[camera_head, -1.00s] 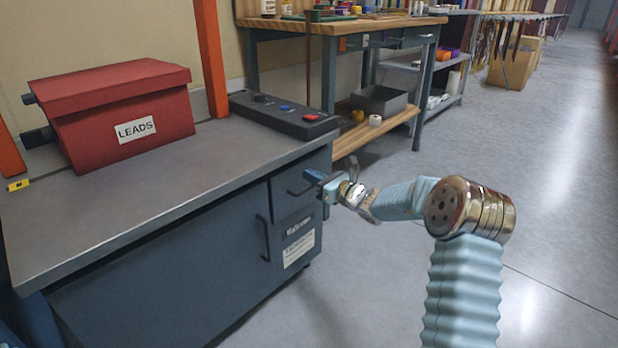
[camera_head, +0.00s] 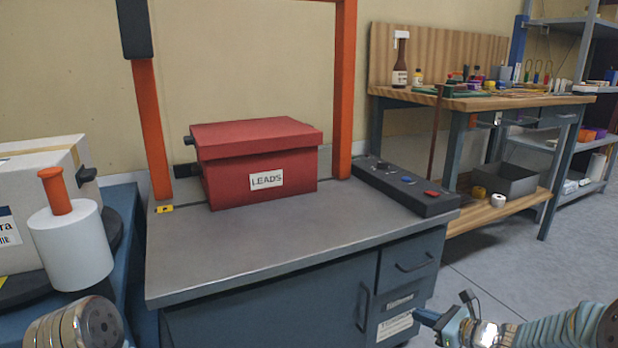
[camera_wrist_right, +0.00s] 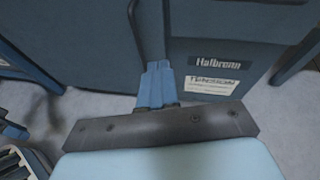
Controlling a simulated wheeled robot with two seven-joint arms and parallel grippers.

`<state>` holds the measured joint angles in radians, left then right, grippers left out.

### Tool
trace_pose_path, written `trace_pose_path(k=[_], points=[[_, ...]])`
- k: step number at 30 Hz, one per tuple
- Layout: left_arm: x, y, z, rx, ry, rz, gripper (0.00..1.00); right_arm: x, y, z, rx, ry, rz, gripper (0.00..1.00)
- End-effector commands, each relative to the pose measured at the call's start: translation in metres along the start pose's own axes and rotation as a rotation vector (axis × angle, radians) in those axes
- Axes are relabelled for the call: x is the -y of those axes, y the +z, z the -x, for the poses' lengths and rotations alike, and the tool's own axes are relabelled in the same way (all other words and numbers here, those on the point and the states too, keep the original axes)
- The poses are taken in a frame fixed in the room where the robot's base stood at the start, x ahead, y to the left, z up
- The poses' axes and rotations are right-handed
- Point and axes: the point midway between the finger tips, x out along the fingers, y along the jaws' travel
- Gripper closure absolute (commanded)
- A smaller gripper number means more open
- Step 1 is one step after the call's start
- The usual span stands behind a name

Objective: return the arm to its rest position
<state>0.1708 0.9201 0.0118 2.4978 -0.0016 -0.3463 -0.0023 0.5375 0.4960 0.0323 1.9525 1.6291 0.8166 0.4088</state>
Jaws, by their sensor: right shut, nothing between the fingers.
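My right arm comes in at the lower right of the head view. Its gripper (camera_head: 428,318) is in front of the lower right of the grey-blue cabinet (camera_head: 270,312), near a white label. In the right wrist view the blue fingers of the gripper (camera_wrist_right: 157,72) are together with nothing between them, pointing at the cabinet front beside a dark bar handle (camera_wrist_right: 146,28). I cannot tell how close the fingers are to the handle. At the lower left of the head view a rounded metallic joint of mine shows; my left gripper is not visible.
A red LEADS box (camera_head: 258,165) stands on the grey cabinet top between orange posts. A black control box (camera_head: 405,185) lies at its right end. A white cylinder (camera_head: 72,246) and a carton (camera_head: 28,190) stand left. A wooden workbench (camera_head: 480,102) is behind right. Floor at right is clear.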

Motion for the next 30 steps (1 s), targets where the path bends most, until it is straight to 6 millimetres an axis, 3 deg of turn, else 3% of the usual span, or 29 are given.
trace_pose_path(k=[1,5,9,12,15,19,22,30], points=[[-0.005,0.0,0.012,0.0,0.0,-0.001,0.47,-0.036,-0.018,-0.009,-0.099,0.099,0.056,1.0],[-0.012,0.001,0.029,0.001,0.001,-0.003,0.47,-0.13,-0.085,-0.011,-0.356,0.391,0.312,1.0],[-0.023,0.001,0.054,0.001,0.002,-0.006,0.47,-0.225,-0.147,0.024,-0.536,0.789,0.803,1.0],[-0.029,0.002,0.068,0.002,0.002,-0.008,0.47,-0.267,-0.169,0.046,-0.514,1.011,1.205,1.0],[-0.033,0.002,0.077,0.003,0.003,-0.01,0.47,-0.296,-0.173,0.055,-0.399,1.133,1.539,1.0],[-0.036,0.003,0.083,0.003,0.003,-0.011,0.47,-0.322,-0.168,0.056,-0.242,1.183,1.804,1.0],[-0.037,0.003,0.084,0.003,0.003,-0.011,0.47,-0.331,-0.166,0.056,-0.18,1.185,1.887,1.0],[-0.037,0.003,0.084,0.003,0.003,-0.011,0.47,-0.331,-0.166,0.056,-0.177,1.185,1.892,1.0]])
